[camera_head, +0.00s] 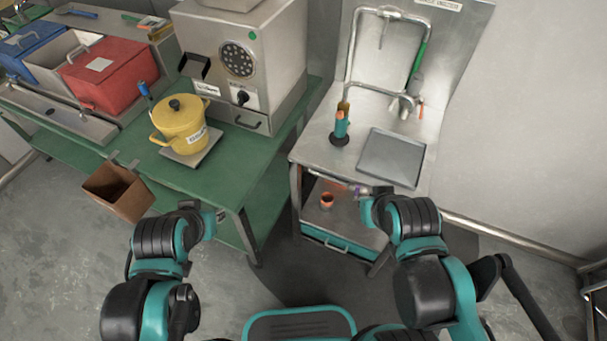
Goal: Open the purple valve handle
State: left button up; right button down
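A small purple part (358,190), which looks like the valve handle, shows under the front edge of the metal sink table (313,150). It is tiny and partly hidden by my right arm, so I cannot tell its position. My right gripper (378,193) is just right of it, in front of the table; I cannot tell if they touch. My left gripper (188,206) is in front of the green bench, well left of the purple part. The fingers of both grippers are mostly hidden by my own arm links, so their opening cannot be seen.
A grey tray (391,158) and a teal bottle-like tool (340,128) are on top. A yellow pot (181,124) stands on the green bench (236,155), and a brown bin (118,190) hangs at its front edge.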

aim_at(358, 186)
jog(key=l+u, duration=0.35)
jog(key=k+l+u, duration=0.1)
jog(key=l+u, duration=0.3)
jog(key=k+l+u, duration=0.1)
jog(key=l+u, duration=0.25)
jog(key=k+l+u, duration=0.2)
jog(key=l+u, duration=0.15)
jog(key=k+l+u, duration=0.2)
jog(key=l+u, duration=0.15)
jog(key=k+l, duration=0.3)
jog(key=l, duration=0.2)
jog(key=k+l+u, duration=0.1)
jog(key=k+l, duration=0.15)
jog(key=l, duration=0.25)
jog(key=k+l+u, duration=0.1)
jog(key=k+l, duration=0.2)
jog(key=l, duration=0.15)
jog(key=k+l, duration=0.3)
jog(key=l, duration=0.15)
jog(key=i+l, duration=0.1)
jog(key=l, duration=0.15)
